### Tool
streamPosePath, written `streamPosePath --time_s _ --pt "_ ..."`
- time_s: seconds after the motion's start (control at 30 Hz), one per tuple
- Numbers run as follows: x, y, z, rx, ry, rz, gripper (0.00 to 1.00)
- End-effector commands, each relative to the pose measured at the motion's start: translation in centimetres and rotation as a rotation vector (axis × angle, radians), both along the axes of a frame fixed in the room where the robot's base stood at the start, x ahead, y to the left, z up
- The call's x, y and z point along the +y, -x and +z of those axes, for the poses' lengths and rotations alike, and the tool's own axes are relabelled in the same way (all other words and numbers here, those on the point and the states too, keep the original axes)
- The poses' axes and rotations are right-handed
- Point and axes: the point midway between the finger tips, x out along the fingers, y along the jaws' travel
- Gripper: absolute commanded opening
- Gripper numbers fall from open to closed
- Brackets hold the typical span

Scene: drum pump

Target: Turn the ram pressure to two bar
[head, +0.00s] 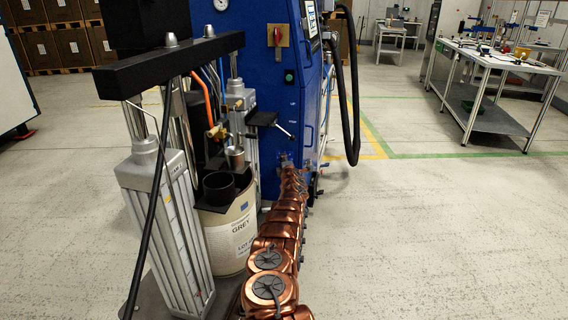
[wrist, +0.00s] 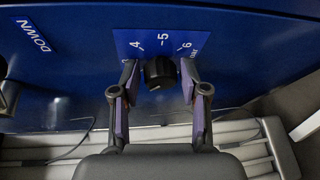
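My gripper (wrist: 159,84) is open, with one purple-padded finger on each side of the knob. A narrow gap shows between each finger and the knob, so it does not look gripped. In the head view, my arm reaches the lower front of the blue cabinet (head: 262,95) and hides the knob.
A "DOWN" label (wrist: 34,37) and another dark control (wrist: 5,97) lie left of the knob. A black hose (head: 352,120) hangs at the cabinet's right.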

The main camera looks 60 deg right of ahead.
Motion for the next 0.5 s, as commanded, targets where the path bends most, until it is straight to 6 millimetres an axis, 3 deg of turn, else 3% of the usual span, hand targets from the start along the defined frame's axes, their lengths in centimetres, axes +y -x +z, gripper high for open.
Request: streamPosePath --time_s 0.1,0.5 --pt "0.11 -0.14 -0.02 0.0 0.0 0.002 0.59" --pt "0.26 -0.16 -0.03 0.001 -0.001 0.003 0.59"
